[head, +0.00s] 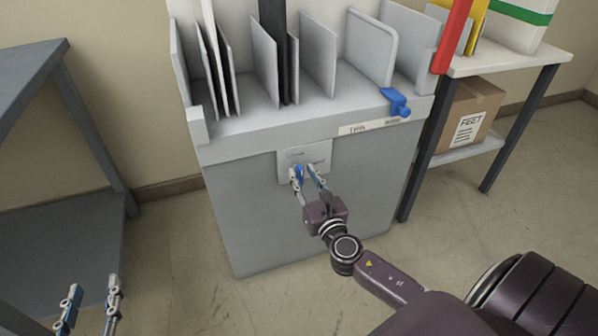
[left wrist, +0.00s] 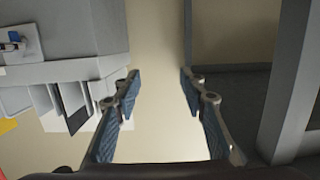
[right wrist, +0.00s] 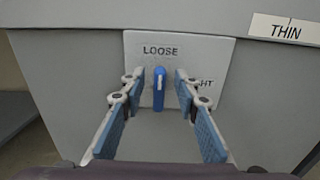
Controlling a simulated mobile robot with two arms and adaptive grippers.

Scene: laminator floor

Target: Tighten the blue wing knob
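The blue wing knob (right wrist: 159,88) stands upright on a pale plate (right wrist: 215,55) on the machine's grey front. Its upper end lies below the printed word LOOSE. A second word to the right, ending in "HT", is partly covered by a finger. In the head view the knob (head: 299,173) shows between the fingertips of my right gripper (head: 304,168). The right fingers (right wrist: 158,80) are open on either side of the knob, with gaps visible on both sides. My left gripper (head: 93,287) is open and empty at the lower left, away from the machine; its wrist view shows spread fingers (left wrist: 160,76).
A blue lever-like part (head: 396,102) sits on the machine's upper right edge, near a label strip (head: 375,127). A grey table (head: 60,185) stands at left. A shelf table (head: 510,62) with a cardboard box (head: 467,115) stands at right. Floor between is clear.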

